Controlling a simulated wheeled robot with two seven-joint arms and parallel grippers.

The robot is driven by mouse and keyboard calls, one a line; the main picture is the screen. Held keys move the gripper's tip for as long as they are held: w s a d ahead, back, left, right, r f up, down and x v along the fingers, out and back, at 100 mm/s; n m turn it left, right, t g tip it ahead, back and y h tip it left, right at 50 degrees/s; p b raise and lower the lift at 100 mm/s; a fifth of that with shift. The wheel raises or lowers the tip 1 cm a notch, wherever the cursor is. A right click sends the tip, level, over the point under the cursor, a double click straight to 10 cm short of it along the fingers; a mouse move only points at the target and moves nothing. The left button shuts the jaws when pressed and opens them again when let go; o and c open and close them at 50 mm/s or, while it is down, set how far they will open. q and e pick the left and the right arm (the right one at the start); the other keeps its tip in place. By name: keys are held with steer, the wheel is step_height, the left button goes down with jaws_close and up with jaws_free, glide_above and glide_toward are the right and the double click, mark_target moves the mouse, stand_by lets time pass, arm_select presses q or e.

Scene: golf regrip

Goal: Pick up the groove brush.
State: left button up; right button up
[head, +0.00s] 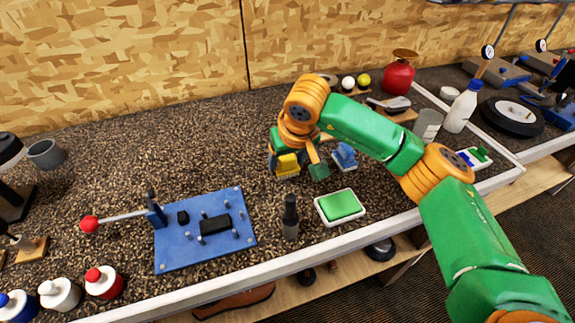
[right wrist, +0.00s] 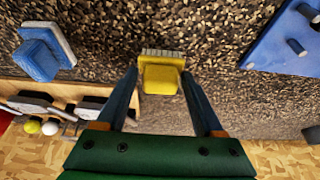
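The groove brush is not named by any label; a yellow block-shaped brush with pale bristles (head: 287,165) stands on the speckled bench top, partly hidden by my right gripper in the head view. In the right wrist view the yellow brush (right wrist: 160,75) lies between and slightly beyond my fingertips. My right gripper (right wrist: 160,80) is open, with a finger on each side of the brush. Whether either finger touches it I cannot tell. My left gripper is not in view.
A blue block (head: 344,155) stands just right of the gripper. A green pad in a white tray (head: 340,206), a dark bottle (head: 290,218) and a blue pegged plate (head: 205,229) lie nearer the front edge.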

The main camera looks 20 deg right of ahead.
steer(key=c, duration=0.3)
steer(key=shift+w, duration=0.1)
